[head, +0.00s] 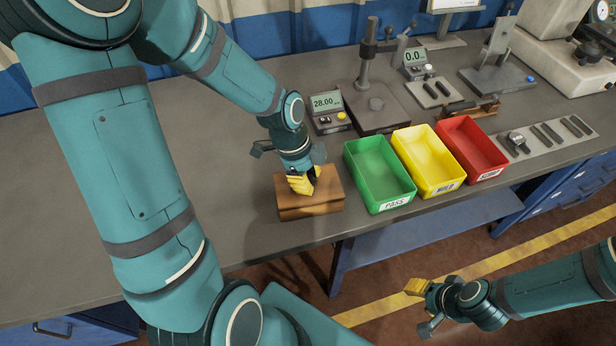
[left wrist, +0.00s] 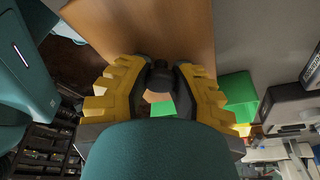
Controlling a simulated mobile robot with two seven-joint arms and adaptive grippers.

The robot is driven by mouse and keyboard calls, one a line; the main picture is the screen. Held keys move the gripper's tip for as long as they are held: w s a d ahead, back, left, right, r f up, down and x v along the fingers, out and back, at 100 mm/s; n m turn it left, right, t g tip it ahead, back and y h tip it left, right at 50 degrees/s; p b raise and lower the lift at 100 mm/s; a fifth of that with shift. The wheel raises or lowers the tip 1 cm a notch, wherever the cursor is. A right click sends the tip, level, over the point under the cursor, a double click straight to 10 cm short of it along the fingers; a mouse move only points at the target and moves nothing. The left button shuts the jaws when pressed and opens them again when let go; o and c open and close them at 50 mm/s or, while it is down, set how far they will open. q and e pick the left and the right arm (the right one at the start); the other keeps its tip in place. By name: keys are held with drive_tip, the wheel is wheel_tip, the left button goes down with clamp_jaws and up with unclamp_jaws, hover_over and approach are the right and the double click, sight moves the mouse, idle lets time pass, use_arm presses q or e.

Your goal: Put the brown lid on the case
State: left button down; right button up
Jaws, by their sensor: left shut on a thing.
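The brown wooden case (head: 312,211) stands near the front edge of the bench in the head view. The brown lid (head: 331,187) lies level over it, lined up with its outline; I cannot tell whether it is fully seated. My left gripper (head: 303,183) points down over the lid, its yellow fingers shut on the lid's dark knob. In the left wrist view, the knob (left wrist: 161,76) sits between the fingertips, with the lid's brown face (left wrist: 150,30) beyond. My right gripper (head: 418,288) is out over the floor, away from the bench; its jaw opening is unclear.
A green bin (head: 380,174), a yellow bin (head: 427,160) and a red bin (head: 471,148) stand right of the case. A gauge with a display (head: 328,110) and a measuring stand (head: 378,108) are behind. The bench left of the case is clear.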

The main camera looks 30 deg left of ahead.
use_arm(q)
drive_tip(key=c, duration=0.9)
unclamp_jaws()
drive_tip(key=shift+o, duration=0.2)
drive_tip(key=shift+r+p, duration=0.4)
drive_tip(key=shift+r, duration=0.05)
drive_tip(key=p+v, duration=0.3)
drive_tip(key=v, duration=0.9)
drive_tip(key=shift+r+p, duration=0.2)
drive_tip(key=shift+p, duration=0.2)
drive_tip(key=shift+s+d, duration=0.1)
drive_tip(key=shift+d, duration=0.05)
